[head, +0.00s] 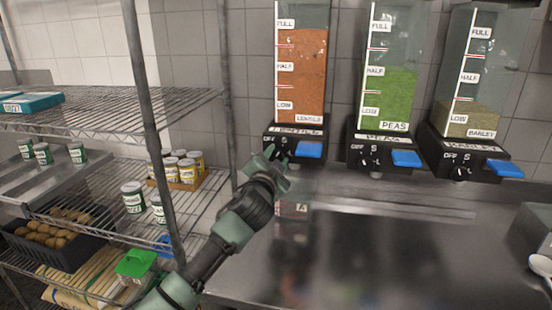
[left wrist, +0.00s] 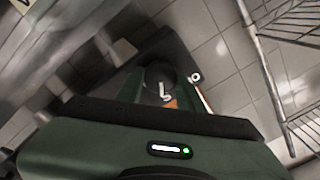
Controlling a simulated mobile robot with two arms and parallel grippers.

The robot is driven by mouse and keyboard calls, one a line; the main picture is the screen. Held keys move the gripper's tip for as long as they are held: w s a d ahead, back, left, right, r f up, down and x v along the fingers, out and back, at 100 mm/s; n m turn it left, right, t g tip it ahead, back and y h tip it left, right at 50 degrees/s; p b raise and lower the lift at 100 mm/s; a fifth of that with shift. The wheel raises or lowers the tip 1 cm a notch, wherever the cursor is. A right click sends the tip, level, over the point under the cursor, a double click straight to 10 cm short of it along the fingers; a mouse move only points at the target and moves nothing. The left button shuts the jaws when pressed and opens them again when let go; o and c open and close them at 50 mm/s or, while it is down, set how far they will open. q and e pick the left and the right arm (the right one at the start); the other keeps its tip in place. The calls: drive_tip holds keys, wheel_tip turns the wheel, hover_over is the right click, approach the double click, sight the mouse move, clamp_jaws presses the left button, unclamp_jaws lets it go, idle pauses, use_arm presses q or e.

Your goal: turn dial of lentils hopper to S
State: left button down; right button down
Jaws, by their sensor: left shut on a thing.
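The lentils hopper (head: 302,75) hangs on the wall, filled with orange lentils to near its FULL mark. Its black base (head: 312,134) has a blue lever (head: 309,150) at the right and a dial at the left, largely hidden by my gripper in the head view. My left gripper (head: 277,158) is at the front of this base, shut on the dial. In the left wrist view, the dark round dial (left wrist: 160,76) sits between the fingers, with white lettering near it. Its exact setting cannot be told. My right gripper is not in view.
The peas hopper (head: 390,95) and barley hopper (head: 466,117) hang to the right, each with a dial and blue lever. A wire shelf (head: 110,112) with cans and a dark crate (head: 62,248) stands left. A steel counter (head: 400,260) lies below, with a white spoon (head: 541,266) at right.

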use_arm(q)
drive_tip(key=c, duration=0.9)
unclamp_jaws()
drive_tip(key=s+a+b, duration=0.1)
drive_tip(key=s, duration=0.6)
drive_tip(key=shift+s+a, duration=0.25)
drive_tip(key=shift+s, duration=0.1)
drive_tip(key=shift+f, duration=0.15)
